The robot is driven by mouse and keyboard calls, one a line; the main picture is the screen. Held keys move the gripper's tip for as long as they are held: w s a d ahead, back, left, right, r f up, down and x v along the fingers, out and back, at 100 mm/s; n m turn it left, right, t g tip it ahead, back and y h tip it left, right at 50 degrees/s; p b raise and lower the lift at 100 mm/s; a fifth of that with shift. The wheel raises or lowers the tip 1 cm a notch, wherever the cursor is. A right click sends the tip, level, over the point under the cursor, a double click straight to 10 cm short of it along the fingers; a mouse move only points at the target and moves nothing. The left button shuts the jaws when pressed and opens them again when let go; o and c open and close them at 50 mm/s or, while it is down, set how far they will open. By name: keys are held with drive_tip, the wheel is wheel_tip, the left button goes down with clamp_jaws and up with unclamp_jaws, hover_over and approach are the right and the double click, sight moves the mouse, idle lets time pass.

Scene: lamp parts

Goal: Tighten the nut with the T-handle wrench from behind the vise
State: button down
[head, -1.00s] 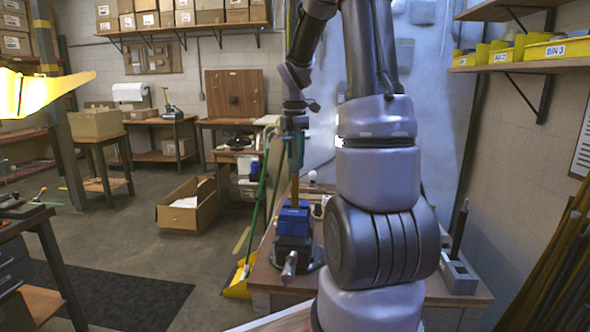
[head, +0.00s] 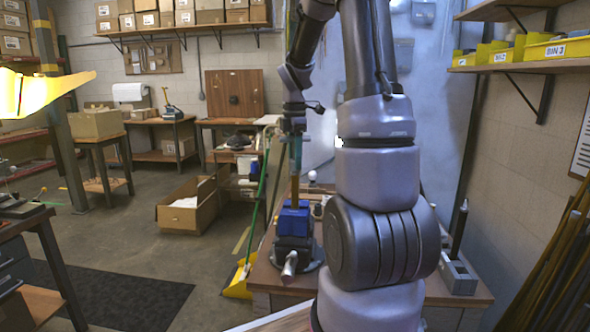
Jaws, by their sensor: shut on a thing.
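The blue and grey vise (head: 293,222) stands on the workbench, its bar handle (head: 290,264) toward me. A brass-coloured upright shaft (head: 294,190) runs from the vise up toward my gripper (head: 295,148). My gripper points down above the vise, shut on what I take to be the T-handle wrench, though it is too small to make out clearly. I cannot tell where the wrench ends and the shaft in the vise begins. The nut is too small or hidden to see.
My arm covers much of the wooden workbench (head: 455,291). A grey block with a dark upright rod (head: 458,276) stands on its right side. A broom with a yellow head (head: 239,281) leans at the bench's left. An open cardboard box (head: 188,215) lies on the floor behind.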

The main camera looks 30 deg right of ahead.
idle(0.3)
drive_tip(key=m, duration=0.3)
drive_tip(key=shift+m, duration=0.4)
drive_tip(key=shift+m, duration=1.7)
drive_tip(key=shift+m, duration=1.7)
